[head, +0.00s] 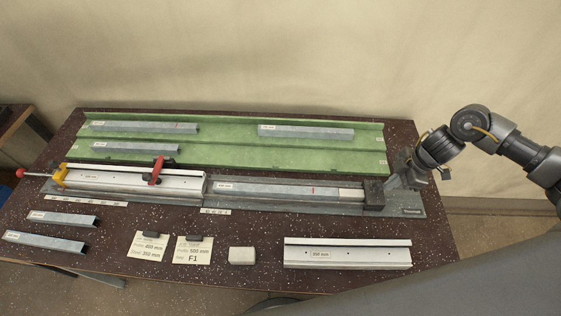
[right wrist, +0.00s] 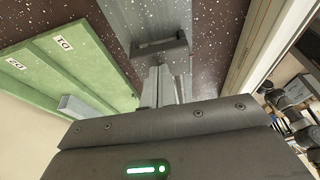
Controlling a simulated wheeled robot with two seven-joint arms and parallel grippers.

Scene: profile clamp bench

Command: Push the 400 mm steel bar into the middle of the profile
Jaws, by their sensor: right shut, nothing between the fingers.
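The white profile (head: 130,179) lies in the clamp fixture on the left, with a red-handled clamp (head: 156,170) across it. A grey steel bar (head: 265,188) with a red mark lies in line with it in the right-hand guide; its label is too small to read. A pale block (head: 351,194) and a dark block (head: 374,193) stand at the bar's right end. My right gripper (head: 413,172) is shut and empty beyond the guide's right end; its fingers (right wrist: 160,85) point towards the dark block (right wrist: 160,46) in the right wrist view. My left gripper is out of view.
A green tray (head: 230,148) behind holds several steel bars (head: 305,132). In front lie two steel bars (head: 62,219), two cards (head: 193,251), a pale block (head: 242,256) and a loose white profile (head: 347,254). A yellow clamp (head: 60,176) closes the fixture's left end.

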